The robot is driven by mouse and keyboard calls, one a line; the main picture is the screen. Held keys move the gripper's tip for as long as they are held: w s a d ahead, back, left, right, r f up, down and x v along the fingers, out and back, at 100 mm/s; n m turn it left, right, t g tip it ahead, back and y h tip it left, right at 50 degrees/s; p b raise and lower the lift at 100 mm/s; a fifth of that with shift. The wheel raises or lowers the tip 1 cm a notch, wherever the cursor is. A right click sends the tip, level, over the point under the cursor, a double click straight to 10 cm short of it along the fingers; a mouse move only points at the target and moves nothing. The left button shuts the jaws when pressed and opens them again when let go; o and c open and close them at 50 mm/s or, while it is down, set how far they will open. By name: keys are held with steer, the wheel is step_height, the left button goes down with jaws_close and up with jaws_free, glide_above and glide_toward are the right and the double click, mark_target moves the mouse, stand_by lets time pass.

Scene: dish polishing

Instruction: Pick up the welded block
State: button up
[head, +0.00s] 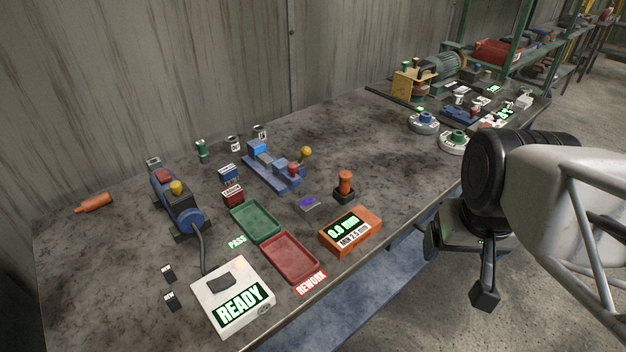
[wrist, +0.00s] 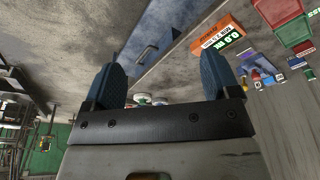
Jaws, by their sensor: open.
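A small grey block with a purple patch (head: 310,204) lies flat on the bench between the green tray and the orange gauge; it looks like the welded block, though no weld is clear at this size. My gripper (head: 460,268) hangs beyond the bench's front edge, to the right of the block and well apart from it. In the wrist view the two blue fingers of my gripper (wrist: 161,68) stand wide apart with nothing between them.
The orange gauge (head: 350,231) reads 0.0 mm and also shows in the wrist view (wrist: 222,38). A green PASS tray (head: 237,208), red REWORK tray (head: 267,242), orange-topped post (head: 345,185) and blue fixture (head: 257,173) stand near the block. Bare bench (head: 395,180) lies to its right.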

stand_by(0.3)
steer(key=n+t+h, duration=0.3)
steer(key=n+h, duration=0.7)
steer(key=n, duration=1)
glide_above(308, 201)
steer(key=s+d, duration=0.7)
steer(key=s, duration=0.1)
step_height(308, 201, down, 13)
steer(key=shift+f, duration=0.15)
steer(key=w+a+f+n+t, duration=0.1)
steer(key=a+f+n, duration=0.1)
steer(key=a, duration=0.2)
steer(key=w+a+f+n+t, duration=0.1)
steer(key=a+f+n, duration=0.1)
steer(key=a, duration=0.1)
steer(key=w+a+f+n+t, duration=0.1)
steer(key=a+f+n+t, duration=0.1)
steer(key=a+n, duration=0.1)
steer(key=shift+w+a+f+y, duration=0.1)
steer(key=shift+a+y, duration=0.2)
steer(key=shift+a, duration=0.55)
steer(key=shift+d, duration=0.1)
steer(key=shift+x, duration=1.25)
steer(key=shift+w, duration=0.1)
